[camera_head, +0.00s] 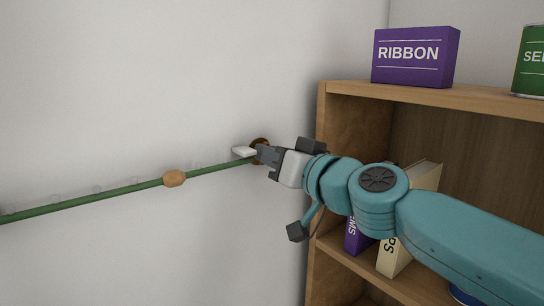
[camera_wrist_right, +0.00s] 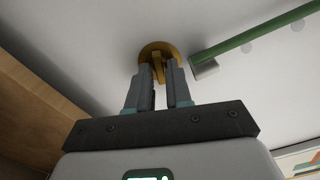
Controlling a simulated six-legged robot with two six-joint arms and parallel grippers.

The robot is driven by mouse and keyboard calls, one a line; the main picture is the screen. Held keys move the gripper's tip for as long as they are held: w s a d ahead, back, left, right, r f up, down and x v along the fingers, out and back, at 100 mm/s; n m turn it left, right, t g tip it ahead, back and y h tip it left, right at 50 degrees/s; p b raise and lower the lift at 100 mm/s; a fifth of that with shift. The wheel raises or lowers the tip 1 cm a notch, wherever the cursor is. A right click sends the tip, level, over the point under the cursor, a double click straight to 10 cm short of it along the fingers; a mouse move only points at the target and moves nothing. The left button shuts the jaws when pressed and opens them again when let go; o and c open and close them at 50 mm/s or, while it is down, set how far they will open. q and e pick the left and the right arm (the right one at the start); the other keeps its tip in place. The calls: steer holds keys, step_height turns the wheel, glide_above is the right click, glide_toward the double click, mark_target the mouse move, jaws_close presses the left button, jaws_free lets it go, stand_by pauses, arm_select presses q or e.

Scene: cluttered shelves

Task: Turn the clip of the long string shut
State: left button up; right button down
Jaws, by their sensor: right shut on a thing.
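The long green string (camera_head: 110,193) runs along the white wall, rising gently to the right, with an orange bead (camera_head: 174,178) on it. At its right end is a pale end piece (camera_head: 244,152), which also shows in the right wrist view (camera_wrist_right: 204,69). The brown-gold round clip (camera_head: 261,142) sits on the wall beside it. My right gripper (camera_head: 260,154) is at the clip, its fingers shut on the clip's raised tab (camera_wrist_right: 158,68). In the head view the gripper hides part of the clip. My left gripper is not in view.
A wooden shelf (camera_head: 480,97) stands at the right, close beside my right arm. A purple RIBBON box (camera_head: 415,57) and a green can (camera_head: 532,62) are on top. A cream book-like box (camera_head: 396,258) stands on the lower board. The wall at the left is clear around the string.

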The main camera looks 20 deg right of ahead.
steer(key=m, duration=1.1)
steer(key=shift+d+f, duration=0.1)
steer(key=shift+d, duration=0.05)
steer(key=shift+m, duration=0.3)
steer(key=c, duration=1.4)
jaws_free()
steer(key=shift+o, duration=0.2)
steer(key=v, duration=1.6)
steer(key=shift+s, duration=0.2)
